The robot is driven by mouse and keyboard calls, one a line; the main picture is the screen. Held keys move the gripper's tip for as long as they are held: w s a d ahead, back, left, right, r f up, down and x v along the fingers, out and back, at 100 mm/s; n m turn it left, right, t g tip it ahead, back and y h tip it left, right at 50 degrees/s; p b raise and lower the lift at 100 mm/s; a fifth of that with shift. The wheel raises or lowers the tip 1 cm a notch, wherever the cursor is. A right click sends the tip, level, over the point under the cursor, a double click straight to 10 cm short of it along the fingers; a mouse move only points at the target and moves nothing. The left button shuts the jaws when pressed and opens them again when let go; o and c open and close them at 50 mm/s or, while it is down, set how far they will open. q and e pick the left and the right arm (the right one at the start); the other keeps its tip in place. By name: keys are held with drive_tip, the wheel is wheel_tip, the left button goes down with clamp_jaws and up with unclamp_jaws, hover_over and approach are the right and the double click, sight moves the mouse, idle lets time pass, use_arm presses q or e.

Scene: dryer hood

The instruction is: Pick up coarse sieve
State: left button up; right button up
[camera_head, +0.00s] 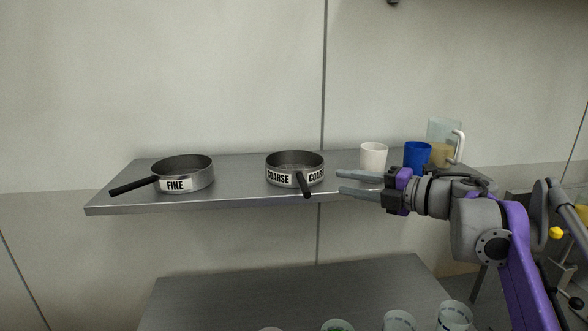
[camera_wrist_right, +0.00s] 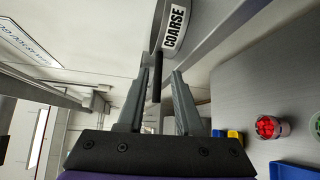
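The coarse sieve (camera_head: 296,161) is a round metal pan labelled COARSE, sitting on the upper shelf (camera_head: 236,198) in the head view. Its black handle (camera_head: 304,187) points toward me over the shelf's front edge. My right gripper (camera_head: 338,182) is open just right of the handle, its fingers pointing left, apart from the sieve. In the right wrist view, the sieve's labelled side (camera_wrist_right: 173,28) is at the top, and the black handle (camera_wrist_right: 157,84) appears between the open fingers (camera_wrist_right: 160,72). My left gripper is not in view.
A fine sieve (camera_head: 184,170) stands on the shelf at the left, handle pointing left. A white cup (camera_head: 373,157), a blue cup (camera_head: 417,154) and a clear pitcher (camera_head: 443,133) stand at the right, behind my right gripper. A lower shelf (camera_head: 270,290) holds several cups at its front.

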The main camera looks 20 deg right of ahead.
sight(309, 179)
use_arm(q)
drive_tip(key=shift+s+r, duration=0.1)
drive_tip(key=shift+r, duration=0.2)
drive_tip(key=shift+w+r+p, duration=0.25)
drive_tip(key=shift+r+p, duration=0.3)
drive_tip(key=shift+p, duration=0.05)
use_arm(e)
drive_tip(key=x, duration=0.6)
drive_tip(key=a+x, duration=0.1)
drive_tip(key=x, duration=0.2)
drive_tip(key=shift+s+a, duration=0.1)
drive_tip(key=shift+s, duration=0.05)
drive_tip(key=shift+w+a+f, duration=0.1)
drive_tip(key=shift+w+f, duration=0.05)
drive_tip(key=shift+w, duration=0.2)
drive_tip(key=shift+s, duration=0.15)
drive_tip(key=shift+c, duration=0.5)
clamp_jaws()
